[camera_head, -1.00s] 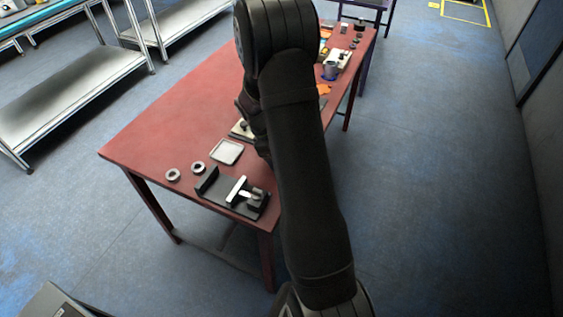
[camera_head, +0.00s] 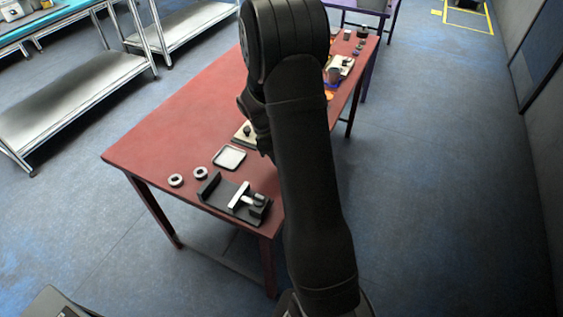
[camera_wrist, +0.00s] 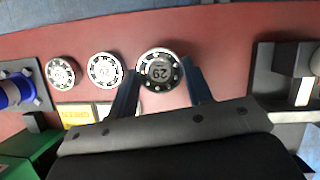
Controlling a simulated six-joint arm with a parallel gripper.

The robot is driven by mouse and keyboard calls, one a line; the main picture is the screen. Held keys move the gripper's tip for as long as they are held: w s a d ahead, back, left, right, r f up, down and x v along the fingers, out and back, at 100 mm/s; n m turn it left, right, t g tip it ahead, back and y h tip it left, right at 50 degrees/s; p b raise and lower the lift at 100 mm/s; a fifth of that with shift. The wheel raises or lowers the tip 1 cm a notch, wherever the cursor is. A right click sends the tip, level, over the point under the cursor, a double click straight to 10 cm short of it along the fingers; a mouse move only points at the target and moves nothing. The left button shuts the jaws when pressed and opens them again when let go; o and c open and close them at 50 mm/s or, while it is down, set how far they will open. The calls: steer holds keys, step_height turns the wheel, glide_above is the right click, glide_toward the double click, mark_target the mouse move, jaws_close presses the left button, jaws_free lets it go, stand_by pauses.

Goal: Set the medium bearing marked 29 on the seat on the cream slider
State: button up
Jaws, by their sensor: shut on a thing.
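In the wrist view my gripper (camera_wrist: 159,72) is shut on a dark-and-silver bearing (camera_wrist: 159,55), which sits between its two fingertips and reads 29. Two more ring bearings lie to its left, one in the middle (camera_wrist: 104,68) and one farther left (camera_wrist: 61,73); their numbers are hard to read. In the head view two bearings lie near the table's front left edge, one (camera_head: 176,180) and another (camera_head: 200,173). A cream piece with a black knob (camera_head: 238,140) is partly behind my arm; I cannot tell whether it is the cream slider. The seat is not clearly visible.
A black fixture with silver parts (camera_head: 225,203) stands by the red table's (camera_head: 165,135) near corner. More parts (camera_head: 340,66) crowd the far right edge. The table's left middle is clear.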

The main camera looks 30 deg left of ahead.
steer(key=d+r, duration=0.8)
steer(key=d, duration=0.3)
steer(key=w+a+r+n+t+y, duration=0.3)
steer(key=w+a+n+t+y, duration=0.15)
steer(key=w+a+n, duration=1.25)
steer(key=shift+n+g+y, duration=0.45)
steer(key=shift+n, duration=0.15)
steer(key=s+a+f, duration=0.1)
steer(key=a+f, duration=0.1)
steer(key=a, duration=0.1)
steer(key=s+a+f, duration=0.1)
steer(key=a+f, duration=0.1)
steer(key=a, duration=0.2)
steer(key=s+a+f, duration=0.1)
steer(key=a+f, duration=0.2)
steer(key=shift+s+a, duration=0.15)
steer(key=shift+f, duration=2.1)
steer(key=shift+f, duration=0.2)
steer(key=o, duration=1.1)
steer(key=shift+o, duration=0.2)
steer(key=shift+r, duration=0.15)
